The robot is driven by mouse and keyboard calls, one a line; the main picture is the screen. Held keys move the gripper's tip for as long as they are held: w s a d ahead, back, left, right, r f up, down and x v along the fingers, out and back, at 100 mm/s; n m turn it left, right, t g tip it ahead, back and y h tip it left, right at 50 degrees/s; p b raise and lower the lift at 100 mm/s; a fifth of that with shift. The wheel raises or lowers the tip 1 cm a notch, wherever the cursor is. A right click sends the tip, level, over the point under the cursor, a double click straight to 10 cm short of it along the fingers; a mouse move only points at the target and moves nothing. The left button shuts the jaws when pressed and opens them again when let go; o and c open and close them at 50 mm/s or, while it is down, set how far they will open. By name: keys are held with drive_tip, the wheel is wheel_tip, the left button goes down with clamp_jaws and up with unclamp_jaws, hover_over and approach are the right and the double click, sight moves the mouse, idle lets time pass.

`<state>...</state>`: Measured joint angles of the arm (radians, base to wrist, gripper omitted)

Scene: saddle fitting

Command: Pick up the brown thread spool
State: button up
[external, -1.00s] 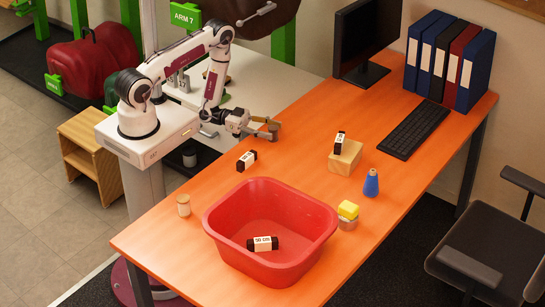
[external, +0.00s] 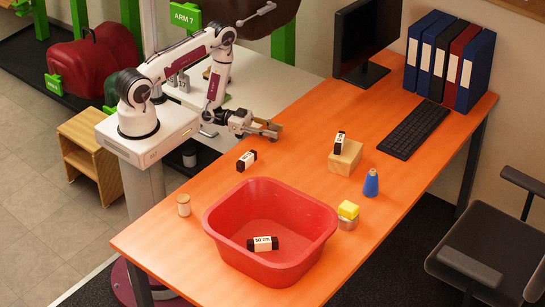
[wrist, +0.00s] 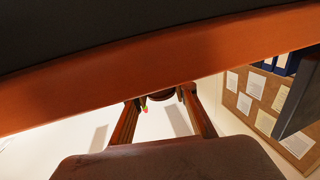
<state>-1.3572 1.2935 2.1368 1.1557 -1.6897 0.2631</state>
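A small, upright spool-shaped thing (external: 183,205), light brown with a paler middle, stands on the orange table left of the red basin; it best matches the brown thread spool. My gripper (external: 276,130) is raised near the table's back left edge, well behind and to the right of this spool. Its brownish fingers point right in the external view. In the wrist view the fingers of my gripper (wrist: 162,98) are apart. A small dark shape shows between their tips, too unclear to name. I see no spool held.

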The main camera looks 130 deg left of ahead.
sight(273, 127)
drive_tip(key=shift+r, duration=0.1)
idle(0.3)
drive_tip(key=shift+r, duration=4.9)
